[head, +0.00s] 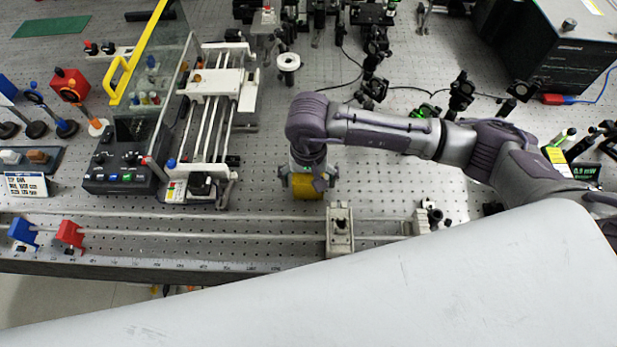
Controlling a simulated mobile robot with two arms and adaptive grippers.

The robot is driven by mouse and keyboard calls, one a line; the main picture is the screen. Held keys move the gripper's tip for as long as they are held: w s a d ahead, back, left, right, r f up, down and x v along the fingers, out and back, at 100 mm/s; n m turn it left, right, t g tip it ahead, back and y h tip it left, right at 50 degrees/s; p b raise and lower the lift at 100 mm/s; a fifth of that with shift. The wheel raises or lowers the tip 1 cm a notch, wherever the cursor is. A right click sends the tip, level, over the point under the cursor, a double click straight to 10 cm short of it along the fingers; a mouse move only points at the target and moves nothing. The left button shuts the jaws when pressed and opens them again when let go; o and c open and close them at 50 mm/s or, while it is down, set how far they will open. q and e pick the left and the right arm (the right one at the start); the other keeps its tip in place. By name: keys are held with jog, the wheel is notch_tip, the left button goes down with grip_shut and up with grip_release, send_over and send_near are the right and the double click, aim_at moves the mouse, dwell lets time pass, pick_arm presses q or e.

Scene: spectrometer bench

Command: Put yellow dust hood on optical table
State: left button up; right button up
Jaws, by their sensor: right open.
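The yellow dust hood (306,192) is a small yellow block-like piece under my right wrist, and it appears to stand on the perforated optical table (265,190). My right gripper (307,184) points down over it, with its fingers open at the hood's left and right sides. The wrist and fingers hide the hood's top and part of its sides. I cannot tell whether the fingers touch it. My left gripper is not in view.
A rail carriage (340,230) stands close to the hood's lower right. A white rod stage (213,100) and a control box with a yellow-framed clear cover (125,150) stand to the left.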

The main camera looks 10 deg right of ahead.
jog(key=shift+r, duration=0.45)
notch_tip(320, 180, up, 11)
jog(key=b, duration=0.2)
jog(key=shift+r+b, duration=0.2)
jog(key=shift+b, duration=0.2)
